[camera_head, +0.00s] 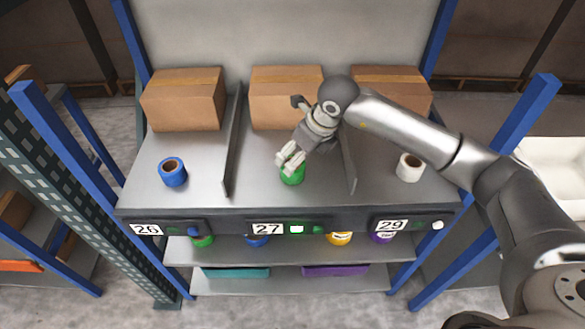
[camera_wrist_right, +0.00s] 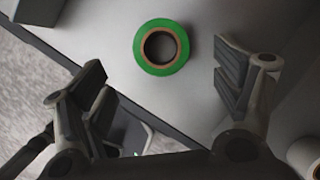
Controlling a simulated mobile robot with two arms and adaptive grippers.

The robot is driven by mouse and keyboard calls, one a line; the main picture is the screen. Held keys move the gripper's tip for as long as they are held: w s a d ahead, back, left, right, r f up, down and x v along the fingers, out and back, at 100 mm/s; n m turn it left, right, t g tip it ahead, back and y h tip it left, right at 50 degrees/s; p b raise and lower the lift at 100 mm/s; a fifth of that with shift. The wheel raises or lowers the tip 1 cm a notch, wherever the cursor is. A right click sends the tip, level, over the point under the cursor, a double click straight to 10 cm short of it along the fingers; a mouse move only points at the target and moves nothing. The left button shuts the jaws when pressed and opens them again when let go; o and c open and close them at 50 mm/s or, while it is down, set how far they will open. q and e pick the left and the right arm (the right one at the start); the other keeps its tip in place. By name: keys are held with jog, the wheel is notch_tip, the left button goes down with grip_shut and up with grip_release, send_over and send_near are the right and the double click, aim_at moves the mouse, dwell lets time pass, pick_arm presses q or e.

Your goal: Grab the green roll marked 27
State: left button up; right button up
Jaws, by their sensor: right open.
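The green roll (camera_head: 292,177) stands on the metal shelf in the middle bay, behind the label 27 (camera_head: 268,229). It also shows in the right wrist view (camera_wrist_right: 140,48), with its brown core facing the camera. My right gripper (camera_head: 290,160) is just above the roll and hides part of it in the head view. In the wrist view its two fingers (camera_wrist_right: 160,80) are wide apart, with nothing between the tips, and the roll appears beyond them. I cannot tell whether a finger touches it. My left gripper is not in view.
A blue roll (camera_head: 172,172) stands in bay 26 and a white roll (camera_head: 409,168) in bay 29. A thin divider (camera_head: 233,145) separates the left and middle bays; another (camera_head: 348,165) is at the right. Cardboard boxes (camera_head: 185,99) stand behind. More rolls sit on the lower shelf (camera_head: 285,252).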

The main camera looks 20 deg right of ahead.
jog(key=shift+x, duration=1.1)
jog(key=shift+w+a+f+p, duration=0.1)
jog(key=shift+w+f+p, duration=0.1)
jog(key=shift+f+p, duration=0.3)
jog(key=x, duration=0.4)
jog(key=shift+w+f+p, duration=0.1)
jog(key=shift+f+p, duration=0.1)
jog(key=shift+p, duration=0.15)
jog(key=c, duration=1.2)
jog(key=shift+r, duration=0.1)
